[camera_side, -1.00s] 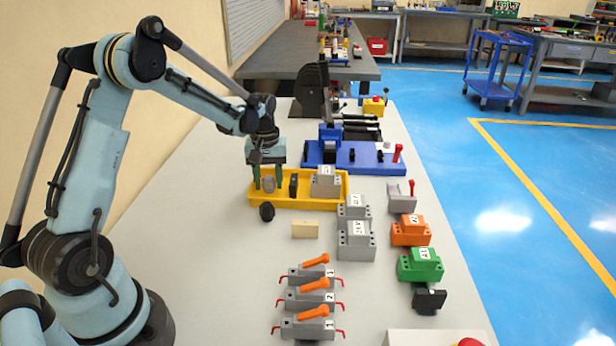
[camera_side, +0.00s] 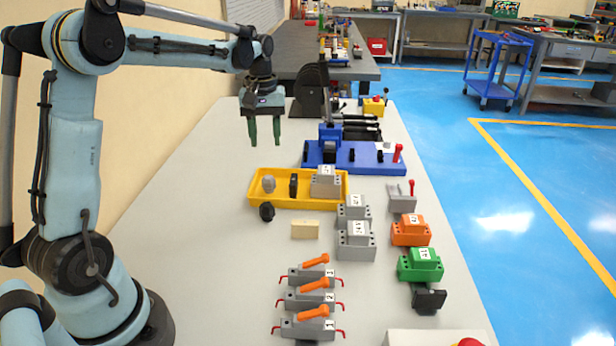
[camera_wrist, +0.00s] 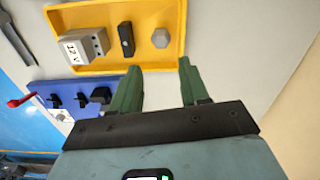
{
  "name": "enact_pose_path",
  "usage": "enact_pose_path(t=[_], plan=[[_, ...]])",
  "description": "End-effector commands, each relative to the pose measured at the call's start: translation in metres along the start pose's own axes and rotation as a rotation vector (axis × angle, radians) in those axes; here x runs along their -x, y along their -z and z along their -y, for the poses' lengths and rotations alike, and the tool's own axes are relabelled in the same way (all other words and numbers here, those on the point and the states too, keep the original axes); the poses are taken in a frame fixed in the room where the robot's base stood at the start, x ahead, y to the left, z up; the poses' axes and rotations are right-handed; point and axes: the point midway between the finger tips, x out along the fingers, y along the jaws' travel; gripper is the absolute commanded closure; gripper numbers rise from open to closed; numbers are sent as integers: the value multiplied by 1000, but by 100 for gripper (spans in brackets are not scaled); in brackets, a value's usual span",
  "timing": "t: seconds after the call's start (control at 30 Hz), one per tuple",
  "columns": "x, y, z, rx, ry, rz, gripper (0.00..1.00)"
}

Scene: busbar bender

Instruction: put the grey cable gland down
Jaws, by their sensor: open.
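The grey cable gland (camera_side: 268,184) stands in the left end of the yellow tray (camera_side: 283,203). In the wrist view the gland (camera_wrist: 160,39) lies inside the yellow tray (camera_wrist: 112,68), near one end and apart from the black piece. My gripper (camera_side: 265,144) is open and empty, raised well above the table and behind the tray. In the wrist view its two green fingers (camera_wrist: 157,78) are spread apart with nothing between them.
The tray also holds a black piece (camera_side: 293,185) and a grey block (camera_side: 325,183). A black knob (camera_side: 266,211) and a beige block (camera_side: 305,229) lie in front. The blue bender base (camera_side: 365,160) is behind right. The table left of the tray is clear.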

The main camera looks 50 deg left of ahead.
Motion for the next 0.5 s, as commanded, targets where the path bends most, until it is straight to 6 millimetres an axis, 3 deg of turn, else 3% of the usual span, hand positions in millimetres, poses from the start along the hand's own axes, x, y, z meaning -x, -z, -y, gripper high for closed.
enact_pose_path(t=[0.17, 0.5], plan=[[16, -30, -9, -111, -35, -63, 55], [35, -124, -19, -470, -150, -283, 55]])
